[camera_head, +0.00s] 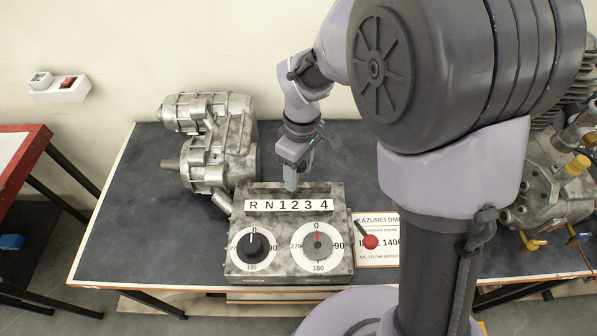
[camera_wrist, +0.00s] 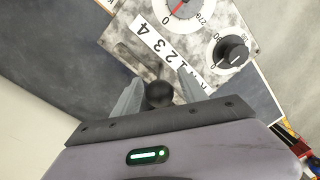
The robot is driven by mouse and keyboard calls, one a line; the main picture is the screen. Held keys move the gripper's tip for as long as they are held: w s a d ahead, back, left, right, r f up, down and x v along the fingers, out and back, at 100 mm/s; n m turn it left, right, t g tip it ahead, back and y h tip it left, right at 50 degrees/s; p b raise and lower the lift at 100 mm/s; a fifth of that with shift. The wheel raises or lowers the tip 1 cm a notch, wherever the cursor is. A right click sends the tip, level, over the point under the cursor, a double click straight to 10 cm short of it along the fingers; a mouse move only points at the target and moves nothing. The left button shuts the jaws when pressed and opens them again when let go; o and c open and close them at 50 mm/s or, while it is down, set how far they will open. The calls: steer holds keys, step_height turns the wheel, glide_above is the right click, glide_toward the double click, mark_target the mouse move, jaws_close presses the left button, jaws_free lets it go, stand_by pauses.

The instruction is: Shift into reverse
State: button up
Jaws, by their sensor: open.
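The grey metal gearbox panel (camera_head: 335,262) stands on the dark table with a white strip marked R N 1 2 3 4 (camera_head: 289,205) along its top; the strip also shows in the wrist view (camera_wrist: 170,56). My gripper (camera_head: 291,188) points down behind the strip, near the 1 and 2. In the wrist view my open gripper (camera_wrist: 159,90) has a finger on each side of a dark round lever knob (camera_wrist: 159,95). I cannot tell whether either finger touches it. The lever's foot and exact gear position are unclear; the knob is hidden in the head view.
Two dials, a black-knobbed one (camera_head: 254,246) and a red-needle one (camera_head: 318,243), sit on the panel's front. A red-ball lever (camera_head: 370,241) is at its right. A metal motor (camera_head: 212,140) stands behind left. The table's left part (camera_head: 125,230) is clear.

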jaws_close()
steer(key=shift+r, duration=0.1)
stand_by(1.2)
